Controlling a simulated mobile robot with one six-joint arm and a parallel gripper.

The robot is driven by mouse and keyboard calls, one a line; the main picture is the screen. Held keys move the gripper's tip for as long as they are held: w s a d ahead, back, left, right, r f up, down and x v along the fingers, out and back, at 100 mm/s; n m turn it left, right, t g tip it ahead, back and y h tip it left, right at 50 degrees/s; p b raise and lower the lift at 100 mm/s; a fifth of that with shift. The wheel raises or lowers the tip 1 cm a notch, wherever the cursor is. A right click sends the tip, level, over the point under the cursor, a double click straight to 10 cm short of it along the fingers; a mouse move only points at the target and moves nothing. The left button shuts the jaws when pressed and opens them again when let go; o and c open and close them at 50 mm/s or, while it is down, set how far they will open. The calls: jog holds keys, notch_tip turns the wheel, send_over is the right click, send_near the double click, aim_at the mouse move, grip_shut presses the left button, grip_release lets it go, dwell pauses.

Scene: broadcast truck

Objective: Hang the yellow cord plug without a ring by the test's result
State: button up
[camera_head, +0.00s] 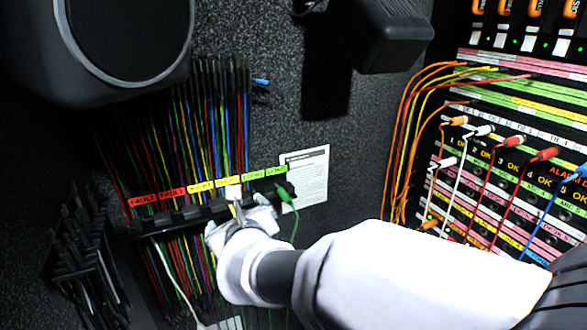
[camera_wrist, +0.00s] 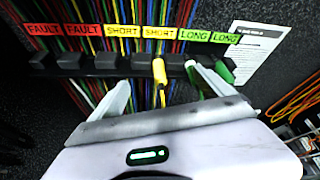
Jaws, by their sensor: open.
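The yellow plug (camera_wrist: 159,72) sits upright at the labelled rack (camera_wrist: 105,66), below the second SHORT label (camera_wrist: 160,32), with its cord running down. My gripper (camera_wrist: 157,84) is open, with one finger on each side of the yellow plug and gaps between. In the head view my gripper (camera_head: 240,218) is at the rack's right part and hides most of the yellow plug. The rack carries two FAULT (camera_wrist: 43,30), two SHORT and two LONG labels (camera_wrist: 194,36). Whether the plug bears a ring cannot be told.
A green plug (camera_wrist: 224,72) sits at the right LONG end, close to my right finger. Many coloured cords (camera_head: 205,110) hang behind the rack. A paper sheet (camera_head: 308,175) is on the wall. The patch panel (camera_head: 510,160) with plugged cords stands at right; dark hooks (camera_head: 85,245) are at left.

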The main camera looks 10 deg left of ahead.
jog(key=shift+s, duration=0.1)
jog(key=s+d+b, duration=0.1)
jog(key=s+d, duration=0.3)
jog(key=s, duration=0.2)
jog(key=shift+s, duration=0.35)
dwell(0.5)
